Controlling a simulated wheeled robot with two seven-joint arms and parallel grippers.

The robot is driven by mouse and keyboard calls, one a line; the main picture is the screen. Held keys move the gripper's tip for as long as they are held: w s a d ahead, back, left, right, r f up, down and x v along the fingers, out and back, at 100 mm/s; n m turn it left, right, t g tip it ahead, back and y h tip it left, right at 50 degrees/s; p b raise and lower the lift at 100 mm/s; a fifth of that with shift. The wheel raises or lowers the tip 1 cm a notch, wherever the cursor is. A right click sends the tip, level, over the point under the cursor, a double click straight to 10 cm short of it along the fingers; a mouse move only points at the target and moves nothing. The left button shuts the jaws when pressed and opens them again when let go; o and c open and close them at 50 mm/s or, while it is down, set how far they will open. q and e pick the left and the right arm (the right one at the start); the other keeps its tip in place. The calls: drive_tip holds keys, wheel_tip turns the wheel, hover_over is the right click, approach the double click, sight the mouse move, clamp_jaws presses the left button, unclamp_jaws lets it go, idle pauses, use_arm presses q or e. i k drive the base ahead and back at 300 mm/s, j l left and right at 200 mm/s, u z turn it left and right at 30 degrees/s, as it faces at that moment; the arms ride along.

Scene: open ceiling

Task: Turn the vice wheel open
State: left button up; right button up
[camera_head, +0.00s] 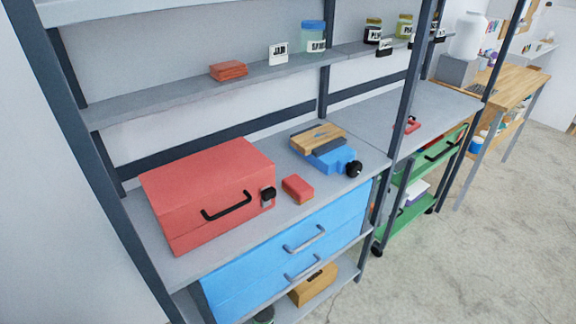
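A blue vice (331,157) sits on the grey workbench, right of the middle of the view. A wooden block (318,137) lies on top of it, at its jaws. Its black wheel (354,169) is at the front right end of the vice, near the bench's front edge. The gap between the jaws is hidden by the wood, so I cannot tell how far they are open. Neither of my grippers shows in the head view.
A red toolbox (208,193) stands left on the bench, with a small red box (298,189) between it and the vice. Blue drawers (285,256) are below. A dark shelf post (402,110) rises right of the vice. Grey floor (470,255) is clear at right.

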sight(354, 168)
drive_tip(key=i+l+u, duration=0.15)
drive_tip(key=l+u, duration=0.3)
drive_tip(key=i+l+u, duration=0.1)
drive_tip(key=l+u, duration=1.2)
drive_tip(key=j, duration=0.1)
